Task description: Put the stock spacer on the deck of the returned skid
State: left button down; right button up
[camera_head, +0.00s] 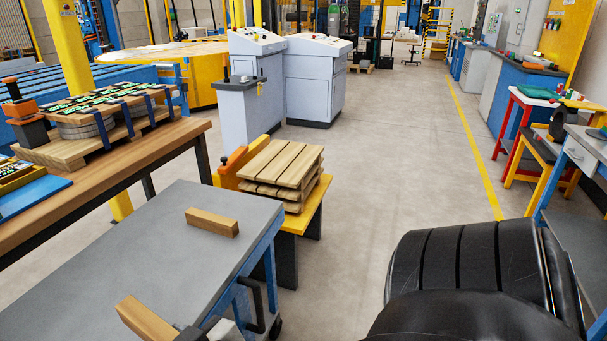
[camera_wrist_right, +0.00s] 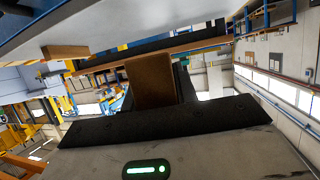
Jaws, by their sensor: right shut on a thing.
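A wooden block (camera_head: 145,318), which looks like a spacer, is at the bottom of the head view over the near end of the grey cart top. My right gripper (camera_head: 188,334) is shut on it, only partly in view. In the right wrist view the held block (camera_wrist_right: 153,80) stands between the dark fingers. A second wooden block (camera_head: 212,222) lies on the cart. Slatted wooden skids (camera_head: 283,165) are stacked on a yellow stand. A wooden skid (camera_head: 65,152) on the left bench carries a grey coil and strapped boards. I cannot tell which skid is the returned one. My left gripper is not in view.
The grey cart top (camera_head: 150,250) is mostly clear around the loose block. The wooden bench (camera_head: 110,165) stands to its left, the yellow stand (camera_head: 312,208) beyond its right far corner. An orange post (camera_head: 232,165) rises beside the skid stack. Open floor lies right of the stand.

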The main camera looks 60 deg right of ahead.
aim_at(272, 171)
jog(key=z, duration=2.6)
jog(key=i, duration=3.3)
jog(key=u, duration=3.4)
